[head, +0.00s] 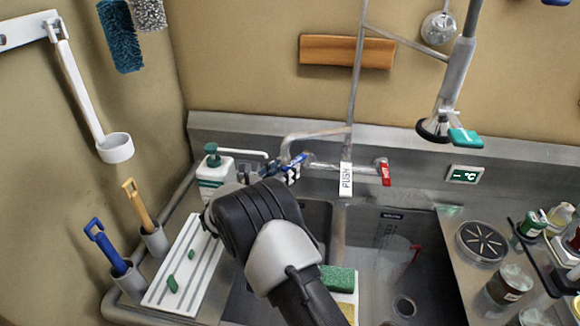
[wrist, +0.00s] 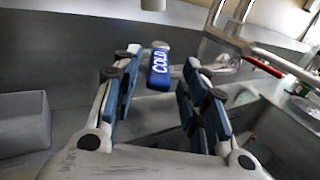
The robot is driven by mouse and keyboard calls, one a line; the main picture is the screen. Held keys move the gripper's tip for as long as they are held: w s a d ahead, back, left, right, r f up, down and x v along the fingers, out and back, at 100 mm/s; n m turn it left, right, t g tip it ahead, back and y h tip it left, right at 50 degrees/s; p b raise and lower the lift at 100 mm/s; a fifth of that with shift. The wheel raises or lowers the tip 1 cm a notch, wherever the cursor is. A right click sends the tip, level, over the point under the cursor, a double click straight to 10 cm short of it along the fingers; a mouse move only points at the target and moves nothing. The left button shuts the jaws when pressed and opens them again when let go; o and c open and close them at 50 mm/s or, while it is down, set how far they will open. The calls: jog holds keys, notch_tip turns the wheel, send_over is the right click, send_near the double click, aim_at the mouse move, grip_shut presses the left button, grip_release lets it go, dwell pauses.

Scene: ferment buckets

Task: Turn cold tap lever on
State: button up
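The blue cold tap lever (head: 297,159) is at the left end of the wall tap, behind the sink. In the wrist view the lever (wrist: 160,70), lettered COLD, shows between and just beyond my fingertips. My gripper (wrist: 163,80) is open, with a finger on either side of the lever and visible gaps to it. In the head view my gripper (head: 284,172) is at the lever, partly hidden by my own arm. I cannot tell how far the lever is turned.
A red lever (head: 385,172) is at the tap's right end, beside a white PUSH tag (head: 346,179) under the spray pipe. A soap bottle (head: 214,172) stands left of my gripper. A metal spout (head: 312,134) arches close above the lever. The right basin (head: 403,270) holds a clear jug.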

jog(key=v, duration=0.9)
jog(key=shift+s, duration=0.2)
jog(key=shift+a, duration=0.1)
